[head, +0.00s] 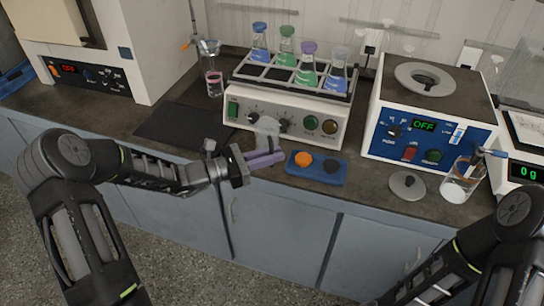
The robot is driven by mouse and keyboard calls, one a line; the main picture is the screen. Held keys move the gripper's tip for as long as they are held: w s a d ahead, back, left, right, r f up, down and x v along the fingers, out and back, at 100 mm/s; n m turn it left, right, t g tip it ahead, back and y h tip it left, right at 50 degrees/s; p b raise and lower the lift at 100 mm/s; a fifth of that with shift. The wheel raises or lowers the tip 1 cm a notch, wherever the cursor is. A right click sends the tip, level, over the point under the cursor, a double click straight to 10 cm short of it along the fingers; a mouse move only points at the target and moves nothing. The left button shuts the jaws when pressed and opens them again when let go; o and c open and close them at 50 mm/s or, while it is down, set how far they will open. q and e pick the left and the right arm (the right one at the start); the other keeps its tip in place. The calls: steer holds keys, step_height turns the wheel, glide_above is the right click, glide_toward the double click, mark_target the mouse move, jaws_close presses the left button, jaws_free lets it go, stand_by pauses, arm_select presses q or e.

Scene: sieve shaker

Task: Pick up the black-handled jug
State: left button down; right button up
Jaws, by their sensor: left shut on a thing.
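My left gripper (268,158) is over the front edge of the bench. Its purple fingers are shut at the small, translucent grey jug (267,129), in front of the flask shaker's panel. The black handle cannot be made out; the fingers seem to cover it. Whether the jug's bottom is clear of the bench cannot be told. My right arm comes in at the lower right, and its gripper is out of the picture.
A shaker (290,115) with several flasks stands behind. A blue tray (317,174) with an orange and a dark piece lies right of my gripper. A blue-fronted device (430,140), a metal lid (407,186), a blue-handled beaker (460,182) and a scale (527,172) fill the right. A dark mat (180,125) lies left.

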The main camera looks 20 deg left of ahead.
arm_select(q)
steer(key=shift+r, duration=4.55)
